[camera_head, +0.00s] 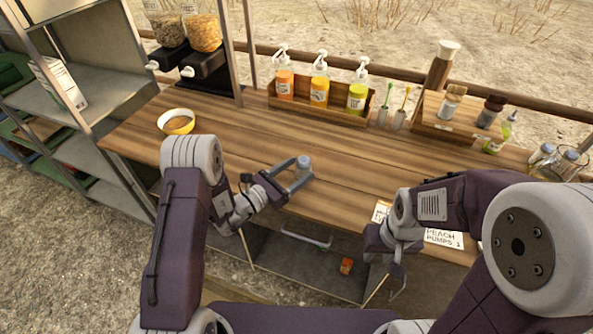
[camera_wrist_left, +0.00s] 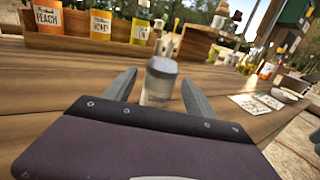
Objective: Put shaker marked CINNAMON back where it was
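A small clear shaker with a grey lid (camera_head: 304,163) stands upright on the wooden counter; it also shows in the left wrist view (camera_wrist_left: 160,82). Its contents look pale and I can read no label on it. My left gripper (camera_head: 296,176) is open, with one finger on each side of the shaker; the left wrist view shows gaps between it and both fingers. Two other shakers, one tan-lidded (camera_head: 452,102) and one dark-lidded (camera_head: 490,111), stand on the small wooden rack (camera_head: 432,124); their markings are unreadable. My right gripper (camera_head: 386,284) looks open and empty, in front of the counter's edge.
A rack of pump bottles (camera_head: 319,92) stands at the counter's back. Toothbrush-like brushes in holders (camera_head: 399,118), a green-labelled bottle (camera_head: 499,135) and glass jars (camera_head: 570,165) are to the right. Paper cards (camera_head: 444,238) lie near the front edge.

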